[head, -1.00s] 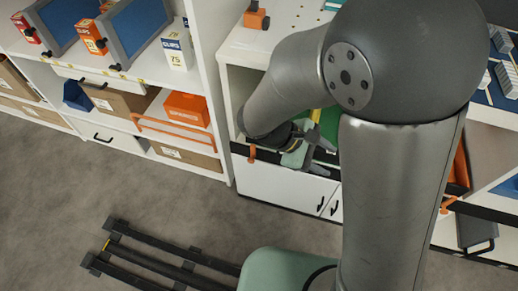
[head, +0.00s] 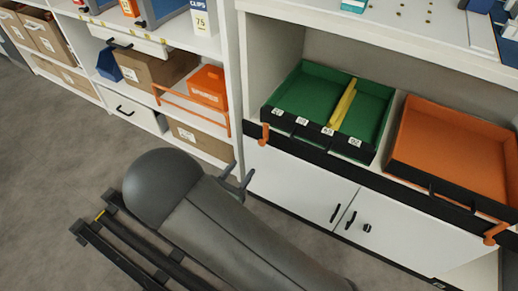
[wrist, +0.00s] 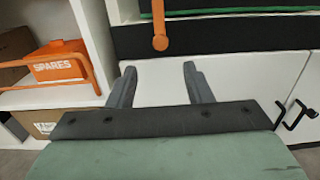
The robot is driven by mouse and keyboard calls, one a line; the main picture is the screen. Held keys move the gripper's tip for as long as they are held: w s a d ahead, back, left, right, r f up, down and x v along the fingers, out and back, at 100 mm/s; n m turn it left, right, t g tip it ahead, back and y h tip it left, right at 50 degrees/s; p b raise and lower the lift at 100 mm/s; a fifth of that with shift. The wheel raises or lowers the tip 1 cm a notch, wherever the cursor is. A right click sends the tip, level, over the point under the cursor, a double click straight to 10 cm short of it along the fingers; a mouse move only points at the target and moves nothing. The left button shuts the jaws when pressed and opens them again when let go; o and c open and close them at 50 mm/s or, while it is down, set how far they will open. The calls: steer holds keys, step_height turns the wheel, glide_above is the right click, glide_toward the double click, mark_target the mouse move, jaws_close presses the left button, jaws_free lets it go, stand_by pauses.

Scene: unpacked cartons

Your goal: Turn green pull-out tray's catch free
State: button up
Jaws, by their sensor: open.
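The green pull-out tray (head: 302,88) sits in the cabinet's open bay, with a yellow divider (head: 342,103) and white labels on its front. Its orange catch (head: 264,134) is at the left end of the black front bar and points down. In the wrist view the catch (wrist: 160,37) hangs upright with a rounded lower end, ahead of the fingers and roughly centred between them. My gripper (head: 239,180) is open and empty, below and slightly left of the catch. Its two fingers (wrist: 159,76) are apart and do not appear to touch the catch.
An orange tray (head: 455,150) stands to the right, with another orange catch (head: 494,234) at the bar's right end. White doors with black handles (head: 350,220) are below. The left shelf holds an orange SPARES box (head: 208,86) behind an orange rail (head: 185,103).

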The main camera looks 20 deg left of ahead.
mark_target(261, 144)
steer(key=b+x, duration=0.2)
steer(key=x, duration=0.9)
steer(key=shift+w+b, duration=0.25)
steer(key=shift+b, duration=0.1)
steer(key=c, duration=1)
